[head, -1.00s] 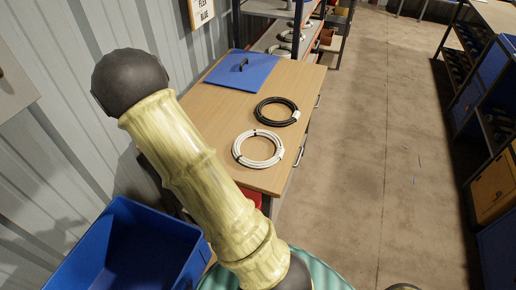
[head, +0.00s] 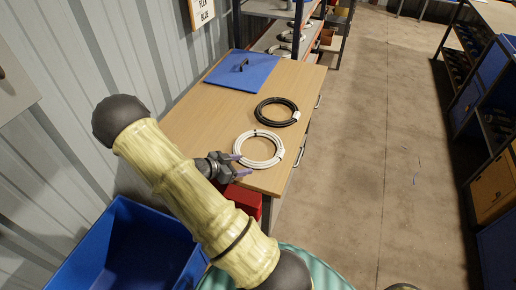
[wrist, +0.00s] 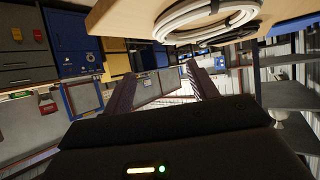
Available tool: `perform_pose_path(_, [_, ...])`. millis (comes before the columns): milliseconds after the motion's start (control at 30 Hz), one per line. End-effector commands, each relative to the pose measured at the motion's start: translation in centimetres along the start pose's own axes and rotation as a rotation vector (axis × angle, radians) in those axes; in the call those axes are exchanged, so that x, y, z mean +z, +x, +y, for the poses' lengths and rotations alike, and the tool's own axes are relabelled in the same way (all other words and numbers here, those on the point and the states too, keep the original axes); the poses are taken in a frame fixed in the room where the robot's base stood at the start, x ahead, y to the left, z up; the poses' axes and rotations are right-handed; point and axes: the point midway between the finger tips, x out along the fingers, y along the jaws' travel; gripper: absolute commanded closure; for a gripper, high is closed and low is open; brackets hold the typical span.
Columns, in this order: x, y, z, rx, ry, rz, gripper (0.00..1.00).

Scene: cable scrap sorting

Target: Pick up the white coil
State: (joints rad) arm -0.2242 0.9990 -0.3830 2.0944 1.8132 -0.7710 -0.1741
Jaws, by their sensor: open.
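The white coil (head: 258,149) lies flat on the wooden table near its front right corner, with a pale tag on its right side. My gripper (head: 240,167) is open and empty, at the lower left of the coil; its fingertips look close to the coil's near rim, but I cannot tell whether they touch. In the wrist view the white coil (wrist: 205,18) shows at the top, on the table edge, beyond the two spread fingers (wrist: 160,82). Nothing is between the fingers.
A black coil (head: 276,111) lies just behind the white one. A blue lid-like panel with a handle (head: 243,70) covers the table's far end. A blue bin (head: 130,245) stands at the lower left. A red object (head: 243,199) sits by the table's near edge. Open floor (head: 370,150) lies to the right.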

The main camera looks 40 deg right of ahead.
Motion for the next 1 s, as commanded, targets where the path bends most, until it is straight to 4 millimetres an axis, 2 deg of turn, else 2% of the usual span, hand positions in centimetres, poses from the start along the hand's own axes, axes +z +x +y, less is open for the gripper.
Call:
perform_pose_path(100, [-0.1, 2.1, 0.1, 0.002, -0.002, 0.003, 0.42])
perform_pose_path(500, [0.0, 8.6, -0.1, -0.004, -0.004, 0.001, 0.42])
perform_pose_path(633, [0.0, 9.5, -0.1, -0.002, -0.001, 0.0, 0.42])
perform_pose_path(1000, [-0.1, 9.9, 0.0, -0.001, -0.001, 0.0, 0.42])
